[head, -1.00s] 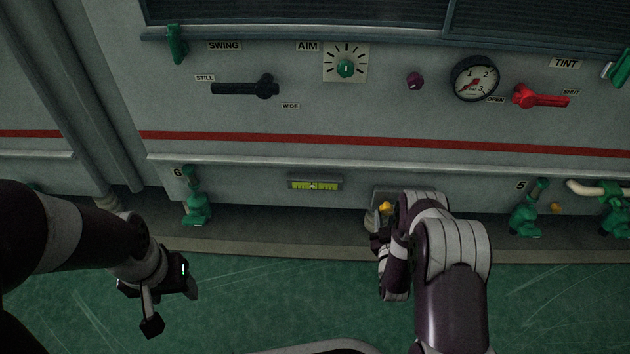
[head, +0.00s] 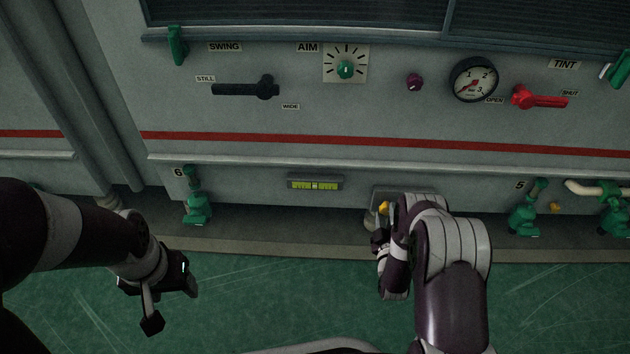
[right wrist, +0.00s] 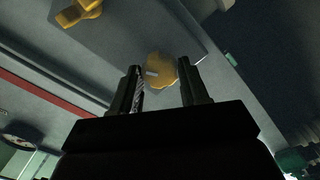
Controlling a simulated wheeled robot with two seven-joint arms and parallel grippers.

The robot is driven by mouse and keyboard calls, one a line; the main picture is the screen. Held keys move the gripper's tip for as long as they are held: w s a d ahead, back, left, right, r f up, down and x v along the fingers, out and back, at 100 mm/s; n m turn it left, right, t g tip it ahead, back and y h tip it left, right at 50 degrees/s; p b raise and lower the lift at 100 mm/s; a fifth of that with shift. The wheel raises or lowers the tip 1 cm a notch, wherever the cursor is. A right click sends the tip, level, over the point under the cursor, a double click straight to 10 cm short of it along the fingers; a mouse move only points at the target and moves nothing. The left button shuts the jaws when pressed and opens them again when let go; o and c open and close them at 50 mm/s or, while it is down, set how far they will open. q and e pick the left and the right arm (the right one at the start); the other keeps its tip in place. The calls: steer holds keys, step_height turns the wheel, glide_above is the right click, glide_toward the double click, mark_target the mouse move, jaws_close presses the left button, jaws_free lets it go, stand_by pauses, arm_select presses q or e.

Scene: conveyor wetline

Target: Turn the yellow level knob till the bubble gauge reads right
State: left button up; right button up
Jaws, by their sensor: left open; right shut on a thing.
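The yellow level knob (right wrist: 161,72) sits between the two fingers of my right gripper (right wrist: 165,86) in the right wrist view, and the gripper is shut on it. In the head view my right gripper (head: 379,242) is low at the panel, partly hidden by my own arm. A yellow piece (head: 384,207) shows just above it; I cannot tell whether it is the held knob. The bubble gauge (head: 315,185) is a yellow-green strip left of it; its bubble looks near the middle, but is too small to read exactly. My left gripper (head: 170,300) is open and empty, away from the panel.
Another yellow fitting (right wrist: 80,11) shows in the right wrist view. Green valves (head: 197,208) and (head: 524,220) flank the work area. Above are a black lever (head: 245,88), a green dial knob (head: 346,69), a round gauge (head: 474,80) and a red lever (head: 540,98).

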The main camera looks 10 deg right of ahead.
steer(key=o, duration=0.7)
steer(key=shift+s, duration=0.1)
steer(key=p+v, duration=0.2)
steer(key=v, duration=0.4)
